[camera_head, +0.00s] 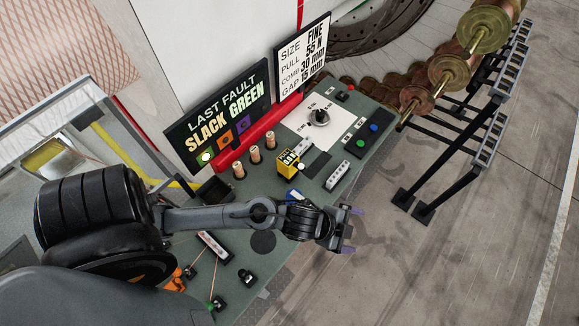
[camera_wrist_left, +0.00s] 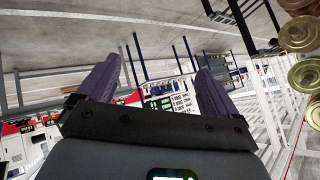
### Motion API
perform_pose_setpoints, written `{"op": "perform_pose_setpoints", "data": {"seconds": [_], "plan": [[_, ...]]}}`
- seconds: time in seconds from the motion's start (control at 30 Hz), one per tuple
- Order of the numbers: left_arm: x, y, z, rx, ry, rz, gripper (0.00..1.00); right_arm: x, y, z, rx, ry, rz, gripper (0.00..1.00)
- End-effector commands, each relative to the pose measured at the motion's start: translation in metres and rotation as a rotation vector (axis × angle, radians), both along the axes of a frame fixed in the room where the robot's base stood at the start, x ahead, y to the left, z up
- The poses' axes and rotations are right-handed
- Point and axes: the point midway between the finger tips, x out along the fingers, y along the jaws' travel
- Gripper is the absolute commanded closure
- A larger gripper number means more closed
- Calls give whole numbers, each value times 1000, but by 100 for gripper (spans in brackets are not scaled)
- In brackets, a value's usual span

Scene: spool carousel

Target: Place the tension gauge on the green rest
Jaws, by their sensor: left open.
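A small yellow box with a dark display (camera_head: 288,163), which looks like the tension gauge, stands on the grey-green bench near its middle. I cannot clearly pick out a green rest. My left gripper (camera_head: 349,231) is open and empty, past the bench's right edge and over the floor, apart from the yellow box. Its two purple fingers also show spread in the left wrist view (camera_wrist_left: 157,66), with nothing between them. My left forearm crosses above the bench and hides part of it. My right gripper is not in view.
The bench (camera_head: 326,163) carries wooden pegs (camera_head: 255,154), a dial (camera_head: 319,117), a white strip block (camera_head: 337,175) and a button box (camera_head: 368,135). A fault sign (camera_head: 218,117) stands behind. Brass spools (camera_head: 448,72) hang at the upper right.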

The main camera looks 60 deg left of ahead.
Motion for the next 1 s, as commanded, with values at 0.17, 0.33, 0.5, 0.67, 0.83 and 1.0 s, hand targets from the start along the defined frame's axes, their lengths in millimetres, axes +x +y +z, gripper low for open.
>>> {"op": "perform_pose_setpoints", "data": {"seconds": [0.17, 0.33, 0.5, 0.67, 0.83, 1.0], "plan": [[33, -25, -11, 88, -190, -433, 6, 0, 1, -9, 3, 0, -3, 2], [34, -2, -31, 119, -226, -836, 6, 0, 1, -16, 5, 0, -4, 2], [25, 52, -35, 86, -155, -1049, 6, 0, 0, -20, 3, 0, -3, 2], [16, 105, -22, 31, -80, -1133, 6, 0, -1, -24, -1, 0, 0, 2], [7, 178, -29, -21, 94, -1032, 6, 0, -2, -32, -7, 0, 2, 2], [3, 241, -63, 3, 293, -774, 6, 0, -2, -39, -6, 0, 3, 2]]}}
